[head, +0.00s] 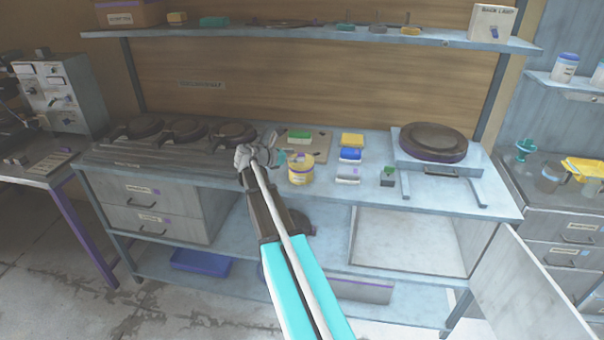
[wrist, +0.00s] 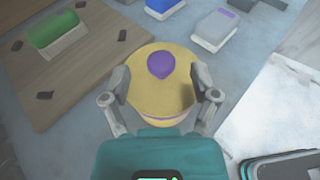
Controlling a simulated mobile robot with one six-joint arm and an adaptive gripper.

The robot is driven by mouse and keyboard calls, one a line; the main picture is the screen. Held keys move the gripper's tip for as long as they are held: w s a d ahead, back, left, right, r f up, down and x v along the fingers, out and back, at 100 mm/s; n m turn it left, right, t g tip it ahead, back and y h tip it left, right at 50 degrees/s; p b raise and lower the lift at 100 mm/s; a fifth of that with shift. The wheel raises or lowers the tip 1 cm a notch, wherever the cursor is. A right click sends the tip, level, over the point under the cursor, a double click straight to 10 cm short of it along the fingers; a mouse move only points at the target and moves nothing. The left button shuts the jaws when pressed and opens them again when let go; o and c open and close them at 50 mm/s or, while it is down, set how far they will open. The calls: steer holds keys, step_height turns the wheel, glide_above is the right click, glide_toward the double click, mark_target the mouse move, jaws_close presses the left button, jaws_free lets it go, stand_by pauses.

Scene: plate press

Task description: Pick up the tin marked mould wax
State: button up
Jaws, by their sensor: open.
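A round yellow tin (head: 301,171) with a pale label band stands upright on the workbench, near its front edge. In the wrist view the tin (wrist: 160,92) shows from above, with a yellow lid and a purple knob (wrist: 161,64). Its label cannot be read in either view. My gripper (wrist: 160,82) is open, with one finger at the left of the tin and one at the right. I cannot tell whether the fingers touch it. In the head view my gripper (head: 277,157) is just left of the tin, and my arm reaches up from below.
A wooden board (wrist: 88,72) with a green block (wrist: 56,32) lies behind and left of the tin. Blue (head: 350,154), yellow and white-purple blocks stand to its right. A dark round plate (head: 432,141) sits on a stand at right. A shelf (head: 300,32) runs above the bench.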

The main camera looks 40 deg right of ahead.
steer(key=shift+x, duration=1.25)
jaws_close()
